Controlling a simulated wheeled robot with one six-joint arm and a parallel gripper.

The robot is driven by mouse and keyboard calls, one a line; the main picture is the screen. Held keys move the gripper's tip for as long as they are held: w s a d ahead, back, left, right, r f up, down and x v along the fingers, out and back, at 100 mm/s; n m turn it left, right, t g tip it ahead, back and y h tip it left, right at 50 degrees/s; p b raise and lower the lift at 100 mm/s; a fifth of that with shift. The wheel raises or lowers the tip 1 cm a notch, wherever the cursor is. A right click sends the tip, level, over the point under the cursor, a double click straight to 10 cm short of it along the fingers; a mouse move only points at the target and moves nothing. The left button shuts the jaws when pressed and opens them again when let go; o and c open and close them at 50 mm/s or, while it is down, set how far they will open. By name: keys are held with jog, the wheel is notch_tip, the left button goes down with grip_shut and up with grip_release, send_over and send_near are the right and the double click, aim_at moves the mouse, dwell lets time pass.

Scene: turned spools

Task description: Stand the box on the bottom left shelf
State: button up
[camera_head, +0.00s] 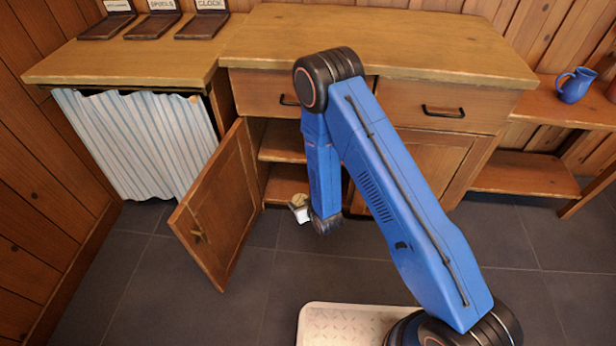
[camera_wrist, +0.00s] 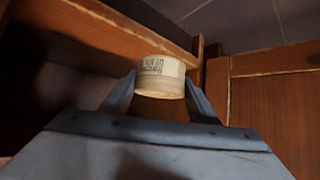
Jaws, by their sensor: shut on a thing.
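The box is a small, round, cream box (camera_wrist: 161,77) with dark lettering on its side. In the wrist view it sits between the two fingers of my gripper (camera_wrist: 160,98), which is shut on it. In the head view the box (camera_head: 298,201) shows small and pale at the end of my arm, partly hidden by my gripper (camera_head: 301,213). It is low, in front of the open left side of the cabinet. The bottom left shelf (camera_head: 285,186) is just behind it, partly hidden by my arm. I cannot tell whether the box touches the shelf.
The left cabinet door (camera_head: 215,215) stands open, left of my gripper. A middle shelf (camera_head: 282,140) is above the bottom one. In the wrist view a wooden board edge (camera_wrist: 100,22) runs close on the left and a wooden panel (camera_wrist: 270,85) stands on the right.

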send_over(307, 188)
notch_tip(307, 188, down, 3)
jog(key=shift+w+a+r, duration=0.1)
jog(key=shift+r, duration=0.1)
jog(key=shift+f, duration=2.05)
jog(key=shift+w+f, duration=0.15)
jog(key=shift+w, duration=0.05)
jog(key=shift+f, duration=0.15)
jog(key=o, duration=1.1)
